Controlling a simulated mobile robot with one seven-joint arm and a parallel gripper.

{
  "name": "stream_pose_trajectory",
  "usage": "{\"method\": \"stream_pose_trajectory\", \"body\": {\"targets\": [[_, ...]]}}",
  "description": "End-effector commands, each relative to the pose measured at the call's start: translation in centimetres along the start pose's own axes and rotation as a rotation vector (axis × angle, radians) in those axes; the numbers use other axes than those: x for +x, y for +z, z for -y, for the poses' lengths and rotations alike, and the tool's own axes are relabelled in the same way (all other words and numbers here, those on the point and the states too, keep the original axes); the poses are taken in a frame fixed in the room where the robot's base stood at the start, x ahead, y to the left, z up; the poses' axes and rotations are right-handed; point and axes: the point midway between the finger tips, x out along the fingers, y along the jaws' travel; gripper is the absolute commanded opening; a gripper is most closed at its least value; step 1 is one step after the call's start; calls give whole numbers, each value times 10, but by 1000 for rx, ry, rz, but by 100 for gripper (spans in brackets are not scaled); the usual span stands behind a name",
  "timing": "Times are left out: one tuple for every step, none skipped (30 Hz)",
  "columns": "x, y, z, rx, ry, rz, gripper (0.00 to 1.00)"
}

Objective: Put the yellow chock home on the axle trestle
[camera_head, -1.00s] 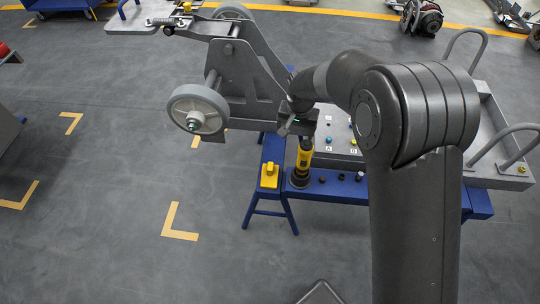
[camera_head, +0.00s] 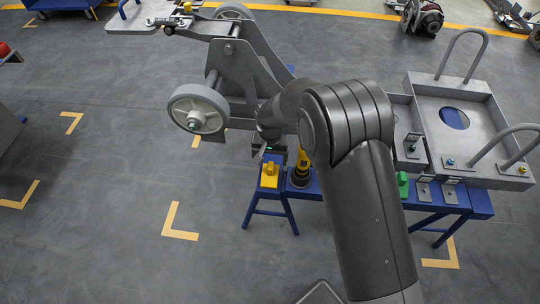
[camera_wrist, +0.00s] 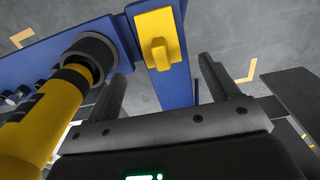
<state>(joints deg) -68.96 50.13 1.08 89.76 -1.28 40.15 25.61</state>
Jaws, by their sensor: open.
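The yellow chock (camera_head: 269,175) sits on the left end of a blue bench-like stand in the head view. It also shows at the top of the wrist view (camera_wrist: 158,35), as a plate with a raised grip. My gripper (camera_wrist: 162,70) is open and empty. Its fingers point towards the chock, which lies beyond the fingertips, apart from them. In the head view my gripper (camera_head: 262,148) is just above and behind the chock, partly hidden by my arm. A grey wheeled frame (camera_head: 240,65) stands behind; I cannot tell whether it is the axle trestle.
A yellow-and-black tool (camera_wrist: 45,115) stands in a dark round holder close left of my gripper; it also shows in the head view (camera_head: 301,165). A grey tray (camera_head: 448,160) with handles and a green block (camera_head: 402,184) are at right.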

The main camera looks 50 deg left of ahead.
Motion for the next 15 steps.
{"method": "stream_pose_trajectory", "body": {"targets": [[8, 1, 0, 0, 1, 3, 80], [13, 1, 0, 0, 1, 2, 80], [20, 1, 0, 0, 1, 3, 80], [25, 1, 0, 0, 2, 4, 80], [31, 1, 0, 0, 2, 3, 80], [38, 1, 0, 0, 1, 2, 80], [44, 1, 0, 0, 2, 3, 80], [50, 1, 0, 0, 2, 3, 80], [57, 0, 0, 0, 1, 2, 80], [62, 0, 0, 0, 1, 2, 80], [67, 0, 0, 0, 1, 1, 80], [73, 1, 0, 0, 1, 2, 80], [77, 1, 0, 0, 1, 2, 80], [81, 0, 0, 0, 1, 1, 80], [85, 0, 0, 0, 0, 0, 80]]}}
